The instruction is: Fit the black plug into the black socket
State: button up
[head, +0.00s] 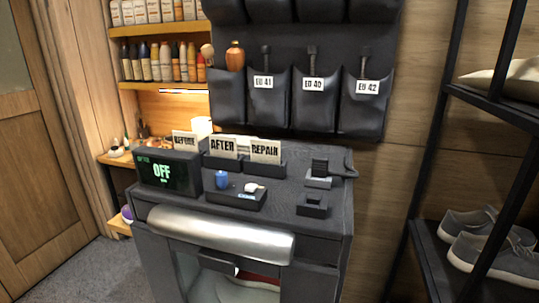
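A small ribbed black block, which looks like the black plug (320,167), stands upright on a grey holder (318,183) at the right back of the cabinet top. A square black block with a recess in its top, which looks like the black socket (312,209), sits in front of it near the right front edge. The two are apart, with a short gap of bare top between them. My gripper is not in view.
A dark cabinet top (285,205) bears a display reading OFF (165,171), a black tray (237,202) with a blue piece (221,180) and a white piece, and label cards (223,147). A dark hook-like piece (350,168) is at the right edge. Shoes (490,250) stand on a rack at right.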

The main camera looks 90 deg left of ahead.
aim_at(319, 166)
jog(key=u, duration=1.9)
